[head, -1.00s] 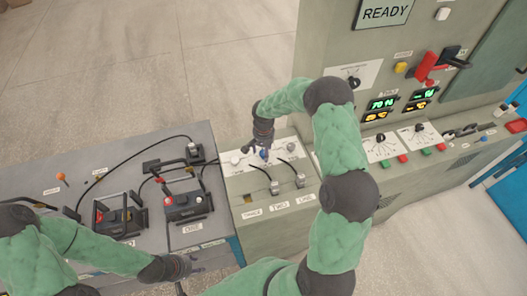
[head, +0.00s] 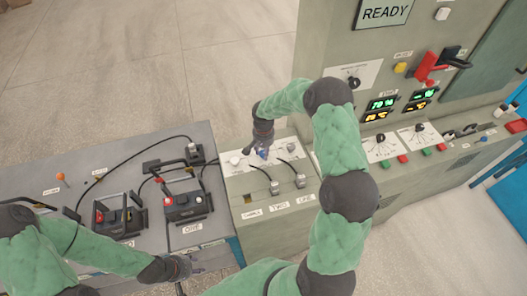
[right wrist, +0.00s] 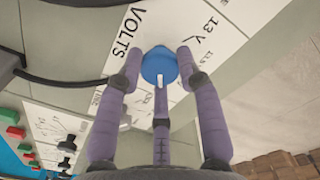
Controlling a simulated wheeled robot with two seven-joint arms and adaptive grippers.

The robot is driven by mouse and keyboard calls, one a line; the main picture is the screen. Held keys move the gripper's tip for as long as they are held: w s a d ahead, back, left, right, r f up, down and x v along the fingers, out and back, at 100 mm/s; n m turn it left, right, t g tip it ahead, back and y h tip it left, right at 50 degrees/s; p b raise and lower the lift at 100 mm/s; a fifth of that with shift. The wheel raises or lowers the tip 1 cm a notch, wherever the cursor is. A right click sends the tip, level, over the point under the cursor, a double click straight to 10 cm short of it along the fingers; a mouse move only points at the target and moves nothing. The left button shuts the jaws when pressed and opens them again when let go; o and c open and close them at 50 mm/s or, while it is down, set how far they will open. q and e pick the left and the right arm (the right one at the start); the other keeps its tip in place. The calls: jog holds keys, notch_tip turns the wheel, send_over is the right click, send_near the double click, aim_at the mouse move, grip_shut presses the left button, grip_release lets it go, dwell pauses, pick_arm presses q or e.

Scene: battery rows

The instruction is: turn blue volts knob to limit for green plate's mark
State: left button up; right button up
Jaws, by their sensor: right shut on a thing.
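The blue volts knob (right wrist: 160,66) sits on a white plate lettered VOLTS (right wrist: 122,48) with a 13 V mark. My right gripper (right wrist: 160,72) is shut on the knob, with fingers on both sides of it. A white pointer line on the knob faces the bottom of the wrist picture. In the head view the knob (head: 262,153) shows beneath my right gripper (head: 258,146). My left gripper (head: 182,268) hangs near the front edge of the grey bench; its fingers are too small to read. I cannot make out a green plate.
Black cables run to plugs (head: 275,187) just in front of the knob. Batteries with handles, one labelled ONE (head: 187,207), stand on the grey bench (head: 110,160) at left. The cabinet carries a READY screen (head: 386,13) and lit meters (head: 381,104).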

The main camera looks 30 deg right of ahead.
jog(key=n, duration=0.7)
jog(key=shift+n, duration=0.3)
jog(key=n, duration=0.3)
jog(key=shift+n, duration=2.2)
jog(key=o, duration=1.1)
jog(key=shift+o, duration=0.2)
